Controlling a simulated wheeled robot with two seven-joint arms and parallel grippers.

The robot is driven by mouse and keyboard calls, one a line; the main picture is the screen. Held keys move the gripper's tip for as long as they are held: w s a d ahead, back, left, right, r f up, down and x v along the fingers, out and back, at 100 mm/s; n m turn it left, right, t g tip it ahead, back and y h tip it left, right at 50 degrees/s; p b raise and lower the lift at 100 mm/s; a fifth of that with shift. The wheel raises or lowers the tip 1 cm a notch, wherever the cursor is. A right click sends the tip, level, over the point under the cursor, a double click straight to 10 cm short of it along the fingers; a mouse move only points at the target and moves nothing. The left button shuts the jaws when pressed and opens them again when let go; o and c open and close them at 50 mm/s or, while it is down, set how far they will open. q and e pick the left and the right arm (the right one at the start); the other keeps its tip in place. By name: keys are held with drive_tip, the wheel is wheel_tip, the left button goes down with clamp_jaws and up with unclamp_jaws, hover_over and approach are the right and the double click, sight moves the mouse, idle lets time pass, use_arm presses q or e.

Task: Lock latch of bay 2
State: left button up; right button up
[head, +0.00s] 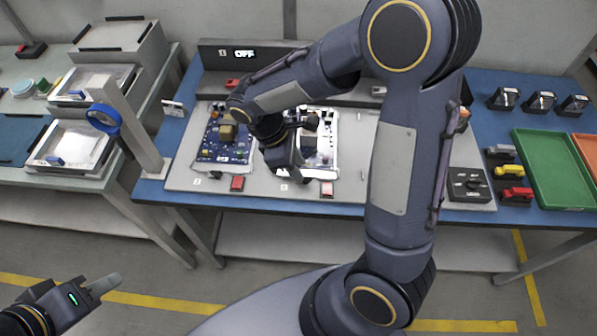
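Bay 2, marked with a small "2" on the grey fixture plate (390,172), holds a light-coloured board (323,150). My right gripper (291,166) points down over the left part of bay 2, left of that red piece. The arm and gripper hide much of the bay, and I cannot tell whether the gripper is open or touching anything. My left gripper (104,285) is low at the far left, away from the table; its finger opening is not clear.
A blue circuit board (225,145) lies in bay 1, with a red piece (237,183) before it. A display (244,54) reads "OFF". A black dial box (468,185), coloured clamps (514,195) and a green tray (556,168) are at right.

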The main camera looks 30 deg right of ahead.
sight(306, 177)
drive_tip(key=shift+x, duration=1.75)
drive_tip(key=shift+c, duration=0.3)
clamp_jaws()
